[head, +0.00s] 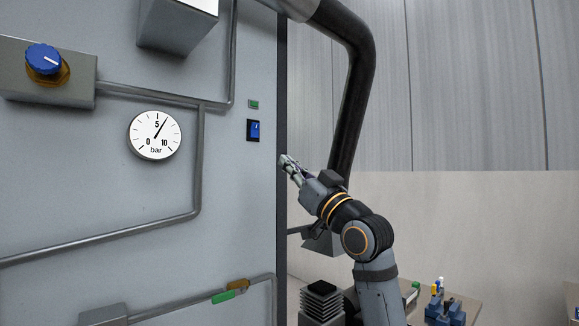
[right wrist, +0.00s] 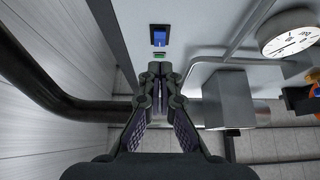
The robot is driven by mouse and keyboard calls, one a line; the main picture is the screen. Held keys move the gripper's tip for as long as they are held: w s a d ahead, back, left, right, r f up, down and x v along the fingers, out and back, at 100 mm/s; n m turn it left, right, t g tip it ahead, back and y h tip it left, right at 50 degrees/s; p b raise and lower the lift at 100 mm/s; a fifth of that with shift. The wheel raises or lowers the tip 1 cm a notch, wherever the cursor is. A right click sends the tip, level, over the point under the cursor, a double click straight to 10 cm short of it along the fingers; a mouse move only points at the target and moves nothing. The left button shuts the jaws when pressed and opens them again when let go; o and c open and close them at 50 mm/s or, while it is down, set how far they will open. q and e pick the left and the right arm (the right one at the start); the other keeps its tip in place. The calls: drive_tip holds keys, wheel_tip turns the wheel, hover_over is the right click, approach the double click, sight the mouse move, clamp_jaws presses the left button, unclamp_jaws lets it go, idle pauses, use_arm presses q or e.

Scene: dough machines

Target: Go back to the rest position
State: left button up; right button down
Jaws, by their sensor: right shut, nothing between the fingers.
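My right gripper (head: 286,162) is shut and empty. My left gripper is in neither view.
The panel carries a pressure gauge (head: 154,135), a blue knob (head: 44,59), a green-handled valve (head: 224,296) and grey pipes. A thick black pipe (head: 357,90) curves down behind my right arm. A table (head: 466,306) with small blue items (head: 443,308) stands at the lower right.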

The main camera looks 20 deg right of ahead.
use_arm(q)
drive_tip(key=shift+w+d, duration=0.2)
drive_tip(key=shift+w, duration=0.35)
